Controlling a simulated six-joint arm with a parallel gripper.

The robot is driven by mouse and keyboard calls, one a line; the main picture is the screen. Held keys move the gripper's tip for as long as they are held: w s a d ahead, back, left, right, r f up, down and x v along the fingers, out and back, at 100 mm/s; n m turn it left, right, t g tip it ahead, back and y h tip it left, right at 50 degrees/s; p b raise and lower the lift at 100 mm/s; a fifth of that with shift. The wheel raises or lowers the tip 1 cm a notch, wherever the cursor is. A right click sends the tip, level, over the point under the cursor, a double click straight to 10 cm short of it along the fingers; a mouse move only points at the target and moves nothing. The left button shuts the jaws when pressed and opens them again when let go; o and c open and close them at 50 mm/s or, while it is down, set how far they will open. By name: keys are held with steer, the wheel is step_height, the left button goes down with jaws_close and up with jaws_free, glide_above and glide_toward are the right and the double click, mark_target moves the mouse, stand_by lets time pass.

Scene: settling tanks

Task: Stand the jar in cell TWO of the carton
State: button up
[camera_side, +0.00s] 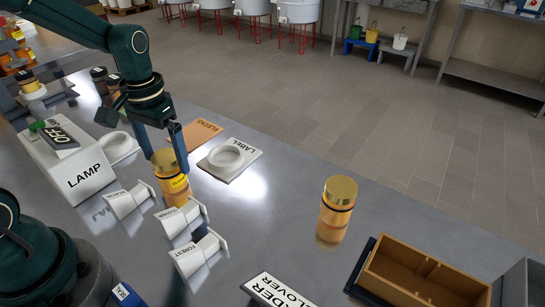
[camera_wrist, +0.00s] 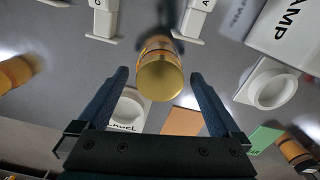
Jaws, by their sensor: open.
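An amber jar with a gold lid and a yellow label (camera_side: 175,188) stands upright on the steel bench. My gripper (camera_side: 164,160) is above and around its lid, fingers apart. In the wrist view the same jar's lid (camera_wrist: 160,79) lies between the open fingers (camera_wrist: 160,76), with a gap on each side. A second amber jar with a gold lid (camera_side: 336,208) stands farther right. The brown carton (camera_side: 395,287) is at the lower right, partly cut off by the frame, with dividers inside. No cell name is readable, so I cannot tell which is TWO.
Several white labelled holders (camera_side: 181,217) stand close in front of the jar. A white LABEL stand with a ring (camera_side: 246,167) is to its right, and a white LAMP box (camera_side: 78,172) to its left. Bench between the jars is clear.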

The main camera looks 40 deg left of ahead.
step_height(320, 180, up, 7)
steer(key=shift+f, duration=0.1)
steer(key=shift+s+d+r, duration=0.25)
steer(key=shift+r, duration=0.35)
steer(key=s+d+r+m+t, duration=0.2)
steer(key=s+d+t, duration=0.3)
steer(key=s, duration=0.5)
steer(key=d, duration=0.2)
steer(key=shift+d+t, duration=0.3)
steer(key=shift+w, duration=0.1)
